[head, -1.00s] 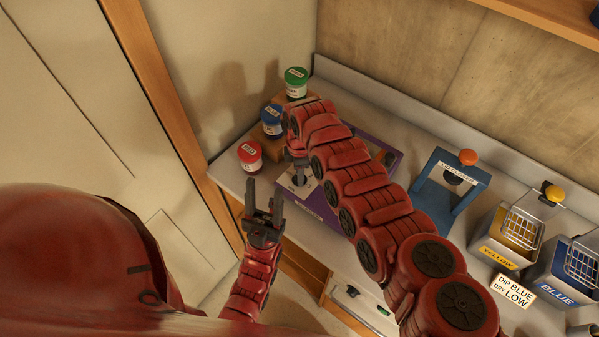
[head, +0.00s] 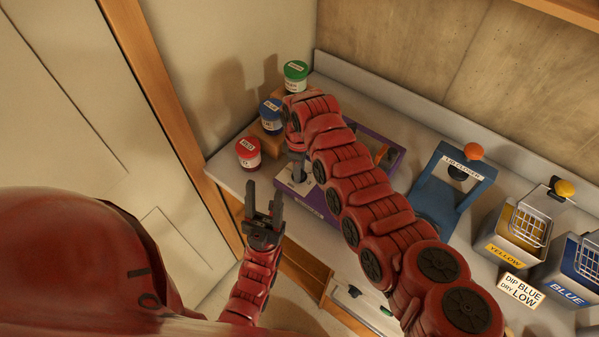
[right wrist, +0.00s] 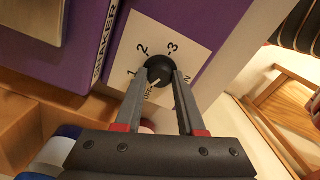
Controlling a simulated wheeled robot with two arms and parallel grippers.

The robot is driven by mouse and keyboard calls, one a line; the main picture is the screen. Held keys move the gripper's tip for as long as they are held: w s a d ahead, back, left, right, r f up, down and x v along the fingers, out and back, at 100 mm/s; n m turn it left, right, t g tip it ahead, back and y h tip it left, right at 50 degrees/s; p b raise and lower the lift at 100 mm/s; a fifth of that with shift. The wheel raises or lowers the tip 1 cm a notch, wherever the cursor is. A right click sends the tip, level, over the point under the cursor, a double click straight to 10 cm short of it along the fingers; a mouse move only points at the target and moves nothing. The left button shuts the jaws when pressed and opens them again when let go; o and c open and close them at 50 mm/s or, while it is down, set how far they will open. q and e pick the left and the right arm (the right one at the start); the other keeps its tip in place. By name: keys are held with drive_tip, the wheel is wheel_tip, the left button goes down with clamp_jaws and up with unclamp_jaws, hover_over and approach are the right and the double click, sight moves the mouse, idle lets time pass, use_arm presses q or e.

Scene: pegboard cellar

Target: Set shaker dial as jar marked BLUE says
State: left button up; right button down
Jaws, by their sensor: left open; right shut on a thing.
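The purple shaker (head: 375,147) stands on the bench, partly hidden behind my right arm. Its black dial (right wrist: 158,67) sits on a white plate marked OFF, 1, 2 and 3. A pale pointer mark on the dial faces the OFF side. My right gripper (right wrist: 160,76) is shut on the dial, one finger on each side. The blue-lidded jar (head: 270,116) stands between the green-lidded jar (head: 295,74) and the red-lidded jar (head: 248,150). Its white label is too small to read. My left gripper (head: 263,205) is open and empty, in front of the bench.
A blue lid closer (head: 437,192) with an orange knob stands right of the shaker. Further right are a yellow bin (head: 503,250) and a blue bin (head: 566,292) with wire baskets. An open drawer (head: 300,277) is below the bench.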

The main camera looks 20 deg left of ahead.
drive_tip(key=m+b, duration=0.6)
drive_tip(key=b, duration=0.1)
drive_tip(key=shift+f+m, duration=0.3)
drive_tip(key=m+b, duration=0.1)
drive_tip(key=m, duration=0.1)
drive_tip(key=shift+r+m+b, duration=0.2)
drive_tip(key=shift+m+b, duration=0.1)
drive_tip(key=shift+b, duration=0.05)
drive_tip(key=shift+r+m, duration=0.1)
drive_tip(key=shift+m, duration=1.7)
drive_tip(key=m, duration=0.6)
drive_tip(key=c, duration=0.5)
unclamp_jaws()
